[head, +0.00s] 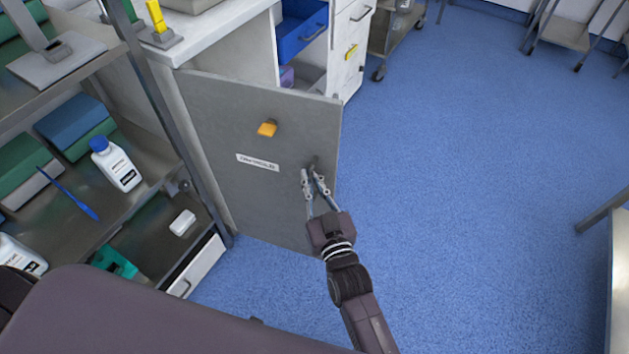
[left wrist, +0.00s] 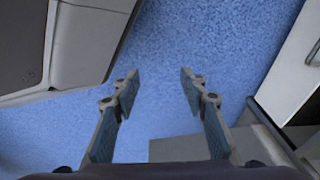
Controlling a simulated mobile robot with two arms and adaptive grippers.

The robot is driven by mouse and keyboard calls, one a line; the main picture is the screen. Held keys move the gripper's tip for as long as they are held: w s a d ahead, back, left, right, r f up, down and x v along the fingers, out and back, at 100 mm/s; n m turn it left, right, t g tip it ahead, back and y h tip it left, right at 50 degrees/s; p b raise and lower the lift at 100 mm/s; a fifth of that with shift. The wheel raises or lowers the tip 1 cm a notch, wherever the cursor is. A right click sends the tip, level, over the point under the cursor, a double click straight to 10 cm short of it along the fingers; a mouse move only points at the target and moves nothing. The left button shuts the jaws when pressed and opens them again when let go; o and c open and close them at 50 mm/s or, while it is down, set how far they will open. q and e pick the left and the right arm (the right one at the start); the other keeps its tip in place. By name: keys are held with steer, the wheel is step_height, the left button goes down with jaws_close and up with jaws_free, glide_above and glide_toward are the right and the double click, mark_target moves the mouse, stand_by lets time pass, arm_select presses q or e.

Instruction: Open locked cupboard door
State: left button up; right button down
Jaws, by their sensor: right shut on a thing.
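The grey cupboard door (head: 215,120) stands ajar in the head view, its right edge swung out from the white cabinet. An orange knob or key (head: 267,128) is on its upper face, above a small white label (head: 258,162). My right gripper (head: 316,178) is at the door's right side, shut on a small dark door handle (head: 315,161) that its fingers partly hide. My left gripper (left wrist: 155,95) is open and empty in the left wrist view, above blue floor. It does not show clearly in the head view.
A metal shelf rack with bottles (head: 116,163) stands close at the left. Blue floor (head: 470,170) is clear at the right.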

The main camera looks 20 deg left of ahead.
steer(key=shift+s+d, duration=0.1)
steer(key=shift+d, duration=0.05)
steer(key=c, duration=2.3)
jaws_free()
steer(key=shift+d, duration=0.15)
steer(key=shift+c, duration=0.2)
steer(key=v, duration=1.2)
steer(key=shift+s, duration=0.1)
steer(key=shift+c, duration=0.3)
